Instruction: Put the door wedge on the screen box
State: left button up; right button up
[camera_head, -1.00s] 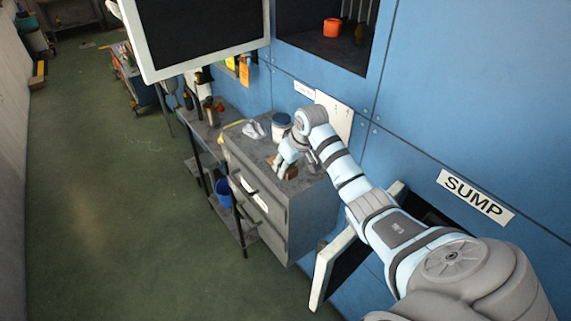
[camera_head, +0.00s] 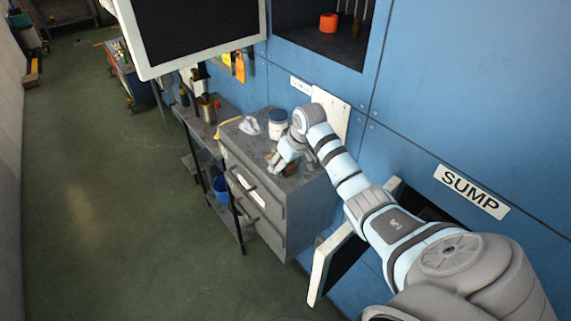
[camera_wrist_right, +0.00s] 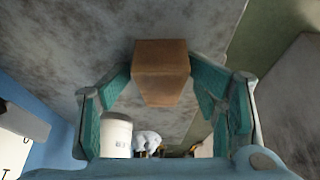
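A brown block (camera_wrist_right: 162,72), apparently the door wedge, lies on the grey top of the drawer cabinet. In the right wrist view it sits between the fingertips of my right gripper (camera_wrist_right: 160,74). The green-padded fingers stand apart on either side of it; whether they touch it is unclear. In the head view my right gripper (camera_head: 275,162) is low over the cabinet top and hides most of the block. A large dark screen in a white frame (camera_head: 195,30) hangs at the top. I cannot tell which thing is the screen box. My left gripper is out of view.
The drawer cabinet (camera_head: 291,215) stands against the blue wall. The green floor at left is clear.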

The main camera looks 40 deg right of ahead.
jog(key=shift+d+r, duration=0.1)
jog(key=shift+r, duration=0.25)
jog(key=v, duration=1.2)
jog(key=shift+r+b, duration=0.25)
jog(key=shift+b, duration=0.05)
jog(key=shift+w, duration=0.1)
